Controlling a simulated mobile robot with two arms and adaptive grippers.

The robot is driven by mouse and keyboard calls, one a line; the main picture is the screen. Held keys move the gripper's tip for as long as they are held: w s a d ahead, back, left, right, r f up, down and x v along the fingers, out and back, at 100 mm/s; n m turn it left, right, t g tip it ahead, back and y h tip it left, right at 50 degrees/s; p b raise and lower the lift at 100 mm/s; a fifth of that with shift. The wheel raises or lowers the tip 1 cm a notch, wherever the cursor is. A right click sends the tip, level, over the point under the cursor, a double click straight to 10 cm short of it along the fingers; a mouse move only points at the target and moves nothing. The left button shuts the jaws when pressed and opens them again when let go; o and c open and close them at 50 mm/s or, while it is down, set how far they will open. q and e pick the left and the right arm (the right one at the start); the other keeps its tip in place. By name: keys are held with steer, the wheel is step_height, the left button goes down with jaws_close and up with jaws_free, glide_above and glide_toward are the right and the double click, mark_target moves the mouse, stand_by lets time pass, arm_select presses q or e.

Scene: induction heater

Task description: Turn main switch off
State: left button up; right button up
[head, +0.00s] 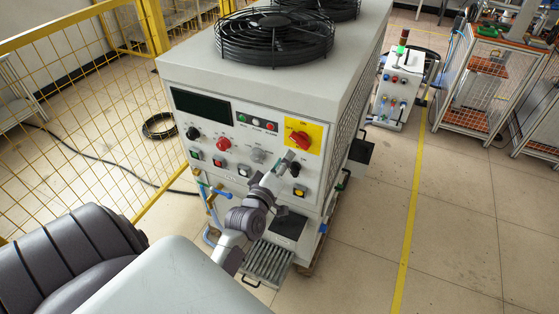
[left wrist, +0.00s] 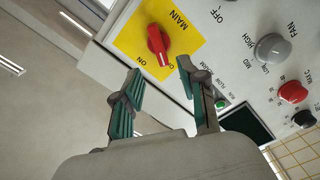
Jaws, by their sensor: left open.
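The red main switch (head: 299,138) sits on a yellow plate (head: 316,134) at the upper right of the heater's front panel. In the left wrist view the main switch (left wrist: 158,45) is a red rotary knob, with the plate (left wrist: 128,42) marked MAIN and ON. My left gripper (head: 286,163) is just below the switch. In the wrist view the left gripper (left wrist: 158,70) is open and empty, its fingertips apart below the knob. My right gripper is not in view.
The heater cabinet (head: 345,85) carries black fan guards (head: 275,37) on top. Other knobs and buttons, including a red knob (head: 223,144), crowd the panel. A yellow mesh fence (head: 75,75) stands left. The floor right of the cabinet is clear up to a small white control unit (head: 397,92).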

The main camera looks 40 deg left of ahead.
arm_select(q)
steer(key=shift+v, duration=1.55)
steer(key=shift+f, duration=0.15)
steer(key=s+d+f+m+g+h+b, duration=0.1)
steer(key=s+d+f+m+g, duration=0.15)
steer(key=f, duration=0.85)
steer(key=s+d+f+m+g+h, duration=0.2)
steer(key=s+d+f+m, duration=0.15)
steer(key=f, duration=0.75)
steer(key=s+d+f+m+g+h+b, duration=0.1)
steer(key=s+d+f+m+g, duration=0.2)
steer(key=f, duration=0.8)
steer(key=s+d+f+m+g, duration=0.1)
steer(key=s+f+m+g, duration=0.1)
steer(key=s+f, duration=0.5)
steer(key=s+d+f+m+g+b, duration=0.1)
steer(key=s+f+m+g, duration=0.2)
steer(key=s+f, duration=0.4)
steer(key=s+f+m+g, duration=0.3)
steer(key=s+f, duration=0.4)
steer(key=s, duration=1)
steer(key=shift+s+d+g+b, duration=0.35)
steer(key=shift+s+d+g, duration=0.05)
steer(key=shift+g, duration=0.05)
